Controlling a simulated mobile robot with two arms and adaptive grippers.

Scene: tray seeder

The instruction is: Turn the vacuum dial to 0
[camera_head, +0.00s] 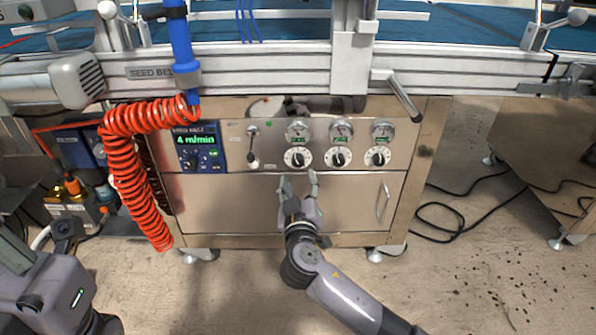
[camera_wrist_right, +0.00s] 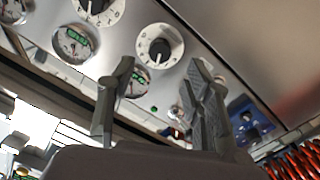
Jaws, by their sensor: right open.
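Three white dials with black knobs sit in a row on the steel panel, the left dial (camera_head: 297,157), the middle dial (camera_head: 338,157) and the right dial (camera_head: 377,156). Each has a gauge above it; I cannot read which one is labelled vacuum. My right gripper (camera_head: 298,178) is open and empty, pointing at the panel just below the left dial. In the right wrist view, the open fingers (camera_wrist_right: 162,72) lie either side of the line to the left dial (camera_wrist_right: 160,45), apart from it. My left gripper is not visible; only part of my left arm shows.
A small lever (camera_head: 252,147) and a blue belt-speed display (camera_head: 196,147) are left of the dials. An orange coiled hose (camera_head: 130,180) hangs farther left. A drawer handle (camera_head: 383,203) sticks out lower right. A metal crank (camera_head: 405,97) juts out above.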

